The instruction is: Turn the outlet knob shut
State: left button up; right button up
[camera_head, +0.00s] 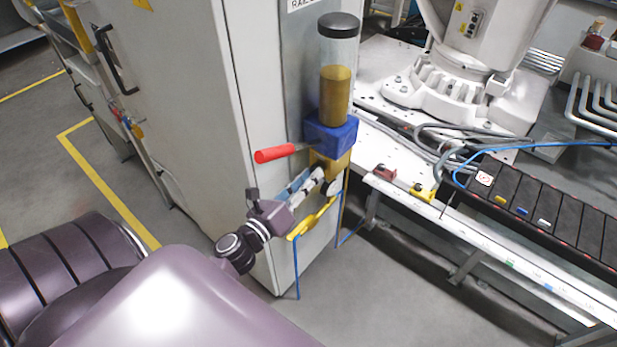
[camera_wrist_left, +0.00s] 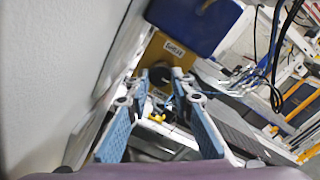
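The dispenser hangs on the cabinet's side: a clear cylinder (camera_head: 336,95) with amber contents and a black cap, a blue block (camera_head: 331,134) and a yellow block (camera_head: 343,170) below. The yellow block also shows in the left wrist view (camera_wrist_left: 166,54) with a label. A dark round knob-like part (camera_head: 333,188) sits low on the yellow block. My left gripper (camera_head: 318,180) is close to it, just left of the yellow block; contact cannot be told. In the left wrist view its blue-padded fingers (camera_wrist_left: 163,78) stand apart, with dark detail between the tips. My right gripper is out of view.
A red handle (camera_head: 275,153) sticks out left of the blue block, above my left gripper. The cabinet wall (camera_head: 200,90) runs close along the arm's left. A yellow tray edge (camera_head: 315,217) lies below. A white machine bench (camera_head: 470,225) stands right.

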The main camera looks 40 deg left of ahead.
pick_arm(q)
grip_shut()
jog(key=shift+n, duration=0.4)
jog(key=shift+r+n+g+h+p, duration=0.15)
jog(key=shift+n+p, duration=2)
jog(key=shift+n, duration=1.95)
jog(key=shift+r+n+g+h+p, duration=0.15)
jog(key=shift+n+p, duration=2)
jog(key=shift+n, duration=1.95)
jog(key=shift+f, duration=0.15)
